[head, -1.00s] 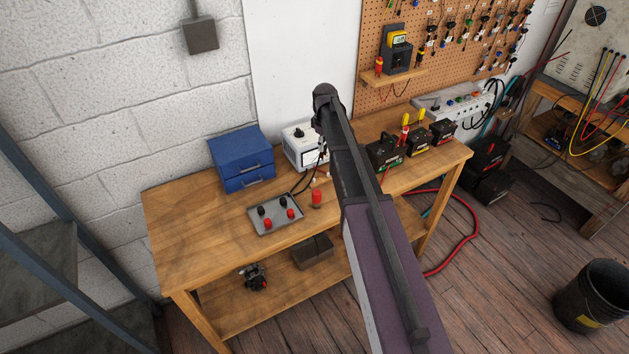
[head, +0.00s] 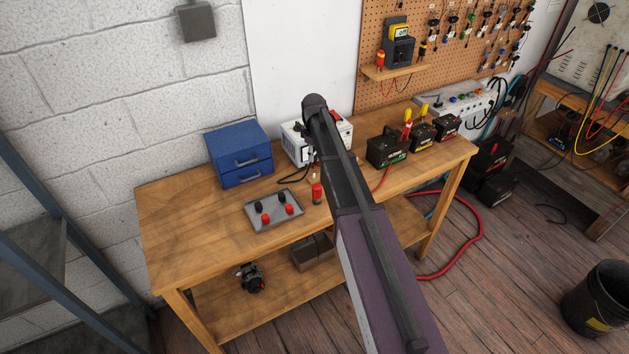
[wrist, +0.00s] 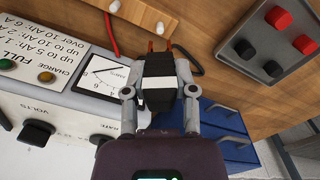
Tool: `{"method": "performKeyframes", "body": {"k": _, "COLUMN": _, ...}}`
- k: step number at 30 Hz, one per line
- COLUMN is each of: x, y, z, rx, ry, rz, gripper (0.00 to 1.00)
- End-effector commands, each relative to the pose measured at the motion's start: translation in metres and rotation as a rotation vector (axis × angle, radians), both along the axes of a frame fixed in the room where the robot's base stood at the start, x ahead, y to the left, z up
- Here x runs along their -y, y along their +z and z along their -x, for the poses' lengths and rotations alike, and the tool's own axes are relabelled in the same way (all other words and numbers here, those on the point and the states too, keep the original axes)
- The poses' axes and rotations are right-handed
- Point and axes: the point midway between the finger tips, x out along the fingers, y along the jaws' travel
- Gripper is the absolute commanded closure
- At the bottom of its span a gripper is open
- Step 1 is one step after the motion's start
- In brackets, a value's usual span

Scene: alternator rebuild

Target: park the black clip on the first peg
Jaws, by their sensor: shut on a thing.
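In the wrist view my gripper (wrist: 160,92) is shut on the black clip (wrist: 158,72), one finger on each side. The clip's copper-coloured jaws show beyond it, and a black cable curves off to the right. Two white stubs stand on the bench, one just past the clip (wrist: 160,28) and one at the top edge (wrist: 114,6). They look like pegs; I cannot tell which is first. The clip appears apart from them, but the gap is unclear. In the head view my arm hides most of the gripper.
The wooden bench (head: 180,220) bears a blue drawer box (head: 238,150), a white charger (head: 300,143), a grey tray (head: 258,222) with black and red knobs, and an upright red piece (head: 317,193). Several batteries (head: 385,150) stand at right. The bench's left end is clear.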

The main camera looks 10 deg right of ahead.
Motion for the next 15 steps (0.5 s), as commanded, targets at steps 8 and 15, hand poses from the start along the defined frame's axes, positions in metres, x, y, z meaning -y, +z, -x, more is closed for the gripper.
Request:
{"method": "performKeyframes", "body": {"k": 8, "x": 0.0, "y": -0.02, "z": 0.0, "rx": 0.0, "ry": 0.0, "rz": 0.0, "gripper": 0.92}}
{"method": "performKeyframes", "body": {"k": 15, "x": 0.0, "y": -0.023, "z": 0.0, "rx": 0.0, "ry": 0.0, "rz": 0.0, "gripper": 0.92}}
